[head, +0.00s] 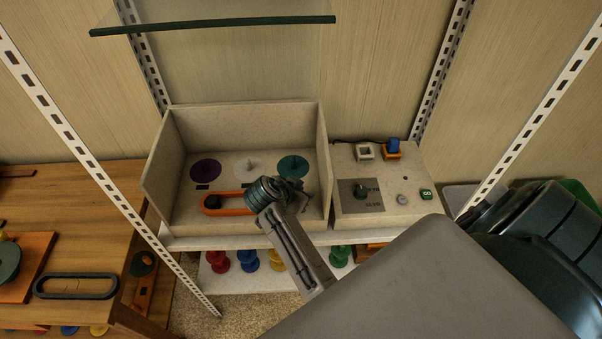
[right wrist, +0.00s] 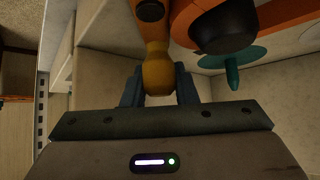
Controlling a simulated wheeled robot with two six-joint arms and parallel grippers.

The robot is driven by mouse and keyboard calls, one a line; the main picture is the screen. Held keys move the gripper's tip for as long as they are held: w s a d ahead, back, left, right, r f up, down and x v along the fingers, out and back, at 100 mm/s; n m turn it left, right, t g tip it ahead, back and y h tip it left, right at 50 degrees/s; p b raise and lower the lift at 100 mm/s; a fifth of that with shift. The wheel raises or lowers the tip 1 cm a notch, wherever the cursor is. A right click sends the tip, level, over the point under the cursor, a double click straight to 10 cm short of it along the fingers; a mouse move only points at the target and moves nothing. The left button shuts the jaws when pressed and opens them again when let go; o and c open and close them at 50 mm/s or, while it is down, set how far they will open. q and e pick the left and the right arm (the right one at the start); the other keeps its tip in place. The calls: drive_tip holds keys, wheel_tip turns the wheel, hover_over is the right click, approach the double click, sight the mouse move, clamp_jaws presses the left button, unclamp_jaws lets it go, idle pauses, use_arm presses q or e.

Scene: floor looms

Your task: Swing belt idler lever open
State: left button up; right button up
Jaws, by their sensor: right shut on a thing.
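In the right wrist view, my right gripper (right wrist: 158,84) is shut on an amber, rounded lever handle (right wrist: 157,67), one finger on each side. A dark round part (right wrist: 220,25) is close beside the handle. In the head view, my right gripper (head: 272,193) is over the open-fronted box (head: 185,128), at the right end of an orange loop (head: 225,211). A dark knob (head: 213,202) stands inside the loop's left end. My wrist hides the handle and the lever's pivot there, so I cannot tell the lever's angle. My left gripper is not in view.
Purple (head: 205,169), white (head: 247,165) and teal (head: 293,165) discs lie behind the loop. A control panel (head: 400,203) stands right of the box. White slotted posts (head: 100,175) and a glass shelf (head: 210,26) frame the space. A wooden table (head: 110,200) is at left.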

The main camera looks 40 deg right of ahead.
drive_tip(key=s+m+g+b, duration=0.1)
drive_tip(key=m, duration=0.1)
drive_tip(key=s+m+g+b, duration=0.1)
drive_tip(key=m+g, duration=0.1)
drive_tip(key=shift+d+f, duration=0.1)
drive_tip(key=shift+d, duration=0.05)
drive_tip(key=shift+s+m+g, duration=0.25)
drive_tip(key=shift+m+g, duration=0.25)
drive_tip(key=shift+s+r+m+g+p, duration=0.2)
drive_tip(key=shift+r+m+g+p, duration=0.1)
drive_tip(key=shift+m, duration=0.1)
drive_tip(key=s+m+g+p, duration=0.1)
drive_tip(key=p, duration=0.2)
drive_tip(key=m+g+p, duration=0.1)
drive_tip(key=m+p, duration=0.1)
drive_tip(key=p, duration=0.1)
drive_tip(key=shift+s+a+y, duration=0.3)
drive_tip(key=shift+s, duration=0.05)
drive_tip(key=shift+s+a+f+g+p, duration=0.1)
drive_tip(key=shift+g+p, duration=0.2)
drive_tip(key=shift+p, duration=0.45)
drive_tip(key=shift+f+m, duration=0.2)
drive_tip(key=shift+m, duration=0.1)
drive_tip(key=shift+s, duration=0.1)
drive_tip(key=o, duration=0.8)
drive_tip(key=shift+o, duration=1)
